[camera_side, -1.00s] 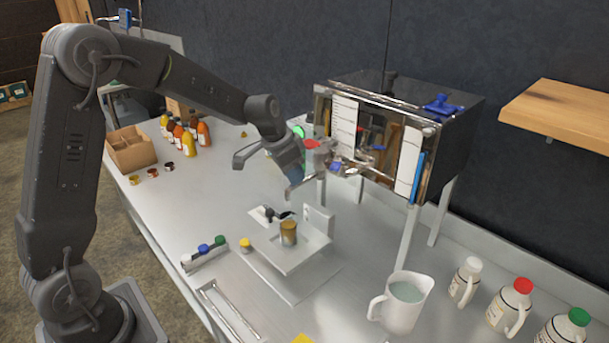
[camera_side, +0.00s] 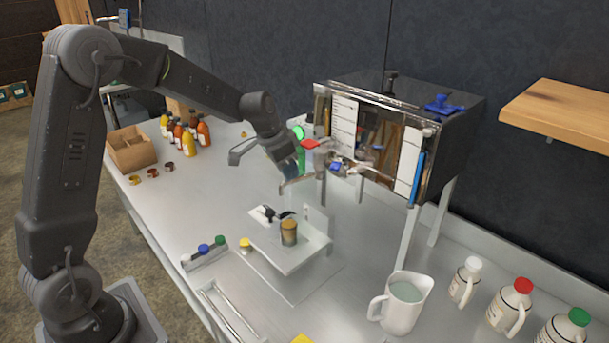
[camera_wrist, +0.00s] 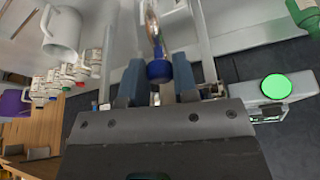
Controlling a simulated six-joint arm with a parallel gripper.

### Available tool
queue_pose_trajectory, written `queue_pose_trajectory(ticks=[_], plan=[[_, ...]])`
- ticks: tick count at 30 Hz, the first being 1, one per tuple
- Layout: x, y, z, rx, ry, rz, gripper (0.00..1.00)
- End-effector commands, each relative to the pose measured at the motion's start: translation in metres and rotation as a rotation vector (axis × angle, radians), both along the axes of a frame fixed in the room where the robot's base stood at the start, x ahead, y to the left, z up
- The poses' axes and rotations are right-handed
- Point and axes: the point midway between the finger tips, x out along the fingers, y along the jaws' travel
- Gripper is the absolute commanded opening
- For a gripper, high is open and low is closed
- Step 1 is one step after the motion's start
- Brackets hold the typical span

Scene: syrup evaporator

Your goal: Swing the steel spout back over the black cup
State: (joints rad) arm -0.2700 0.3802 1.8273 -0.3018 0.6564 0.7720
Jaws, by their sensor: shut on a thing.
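My gripper (camera_side: 287,163) is beside the left front of the steel evaporator (camera_side: 372,140). In the wrist view its fingers (camera_wrist: 158,84) stand on both sides of a blue end piece (camera_wrist: 158,70) on a curved steel tube, which looks like the spout (camera_wrist: 154,30). In the side view a steel spout (camera_side: 296,184) shows just below my gripper, partly hidden by it. A brown-gold cylinder (camera_side: 289,232) stands on a steel stand (camera_side: 290,257) below.
A red-handled and a blue-handled valve (camera_side: 337,166) sit at the evaporator's front, close right of my gripper. A white pitcher (camera_side: 402,303) and several jugs (camera_side: 465,282) stand at right. Bottles (camera_side: 187,135) and a cardboard box (camera_side: 131,150) stand at left.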

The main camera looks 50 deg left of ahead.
Motion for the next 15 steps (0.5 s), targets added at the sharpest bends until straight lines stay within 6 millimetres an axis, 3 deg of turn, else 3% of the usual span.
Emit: queue_pose_trajectory(ticks=[15], plan=[[0.007,0.016,0.001,0.0,-0.003,0.004,0.12]])
